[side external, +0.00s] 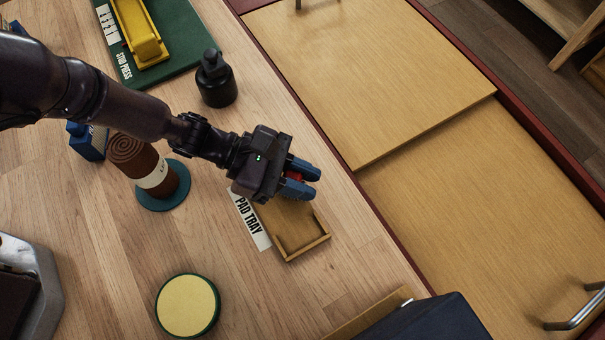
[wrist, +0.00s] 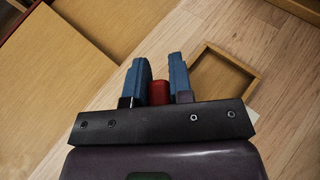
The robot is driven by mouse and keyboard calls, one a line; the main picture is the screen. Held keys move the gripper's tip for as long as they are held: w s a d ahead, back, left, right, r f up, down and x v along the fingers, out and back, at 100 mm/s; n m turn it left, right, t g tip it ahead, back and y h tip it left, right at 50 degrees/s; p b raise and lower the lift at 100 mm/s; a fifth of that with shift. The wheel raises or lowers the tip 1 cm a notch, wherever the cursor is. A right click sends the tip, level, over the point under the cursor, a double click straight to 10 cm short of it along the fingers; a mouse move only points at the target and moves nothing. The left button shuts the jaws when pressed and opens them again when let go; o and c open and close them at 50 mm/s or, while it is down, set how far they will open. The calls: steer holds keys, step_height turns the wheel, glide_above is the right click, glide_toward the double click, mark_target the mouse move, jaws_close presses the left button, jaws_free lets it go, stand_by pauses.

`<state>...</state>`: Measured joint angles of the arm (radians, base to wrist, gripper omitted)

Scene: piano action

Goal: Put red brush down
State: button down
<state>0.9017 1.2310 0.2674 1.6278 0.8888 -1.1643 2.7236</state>
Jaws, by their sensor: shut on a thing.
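My gripper (side external: 299,178) has blue fingers and hangs over the near part of the pad tray. It is shut on the red brush (side external: 294,176), of which only a small red part shows between the fingers. In the wrist view the red brush (wrist: 158,92) sits between the two blue fingers (wrist: 160,75), and the rest of it is hidden. The pad tray (side external: 305,246) is a shallow wooden tray with a low rim, and its visible floor is bare. In the wrist view the tray (wrist: 222,75) lies to the right of the fingers.
A label strip reading PAD TRAY (side external: 249,220) lies beside the tray. A black bottle (side external: 216,82), a brown roll (side external: 146,162) on a green disc and a round yellow pad (side external: 187,305) stand on the table. Wooden panels (side external: 480,200) lie right. A dark box (side external: 430,318) is at the bottom.

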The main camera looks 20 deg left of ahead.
steer(key=shift+f, duration=0.15)
steer(key=c, duration=1)
jaws_free()
steer(key=shift+a+r, duration=0.1)
steer(key=shift+r, duration=0.1)
steer(key=v, duration=0.2)
steer(key=shift+a+r, duration=0.15)
steer(key=shift+a, duration=0.15)
step_height(320, 180, up, 7)
steer(key=shift+r, duration=0.1)
